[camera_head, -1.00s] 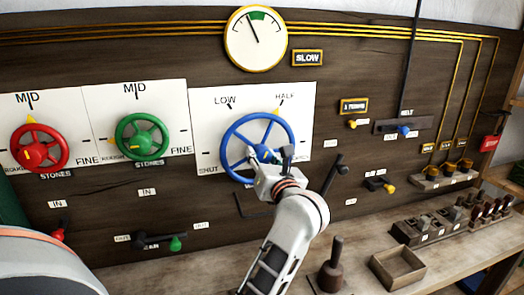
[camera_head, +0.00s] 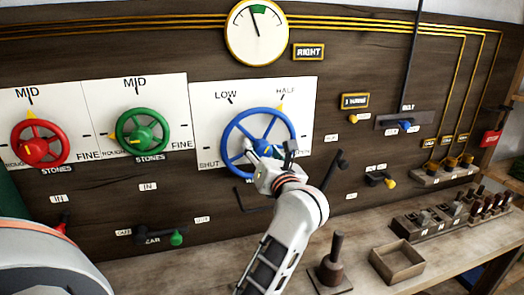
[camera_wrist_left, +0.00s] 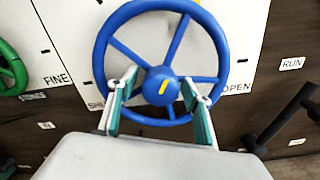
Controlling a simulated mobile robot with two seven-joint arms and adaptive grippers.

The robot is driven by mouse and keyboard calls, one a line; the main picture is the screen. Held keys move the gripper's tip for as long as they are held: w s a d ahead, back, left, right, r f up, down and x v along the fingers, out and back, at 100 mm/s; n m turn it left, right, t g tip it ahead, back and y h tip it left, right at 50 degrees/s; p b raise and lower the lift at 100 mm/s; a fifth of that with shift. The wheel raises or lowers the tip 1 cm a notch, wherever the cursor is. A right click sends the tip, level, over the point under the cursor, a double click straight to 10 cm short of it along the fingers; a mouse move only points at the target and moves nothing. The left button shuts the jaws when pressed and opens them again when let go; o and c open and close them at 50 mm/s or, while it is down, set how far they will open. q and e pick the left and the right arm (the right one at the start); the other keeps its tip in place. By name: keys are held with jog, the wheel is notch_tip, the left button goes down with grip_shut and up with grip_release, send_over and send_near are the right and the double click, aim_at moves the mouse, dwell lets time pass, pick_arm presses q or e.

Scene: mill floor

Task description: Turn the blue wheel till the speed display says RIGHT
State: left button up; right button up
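The blue wheel (camera_head: 235,126) is on a white panel lettered LOW, HALF, SHUT and OPEN. Its yellow pointer is at the top right, by the HALF mark. The speed display (camera_head: 309,51) reads RIGHT. The round dial (camera_head: 257,34) above has its needle near the green patch at the top. My left gripper (camera_head: 270,152) is at the front of the wheel. In the left wrist view, its two fingers (camera_wrist_left: 161,88) stand apart on either side of the blue hub, within the rim. Whether they touch spokes is unclear. My right gripper is out of view.
A red wheel (camera_head: 40,143) and a green wheel (camera_head: 143,132) are to the left. A black lever (camera_head: 335,168) stands out right of the blue wheel. The bench below holds a dark handled block (camera_head: 332,268), an open wooden box (camera_head: 397,264) and several switches.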

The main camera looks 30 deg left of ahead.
pick_arm(q)
notch_tip(320, 180, up, 10)
jog(key=shift+r, duration=0.1)
dwell(0.5)
dwell(0.5)
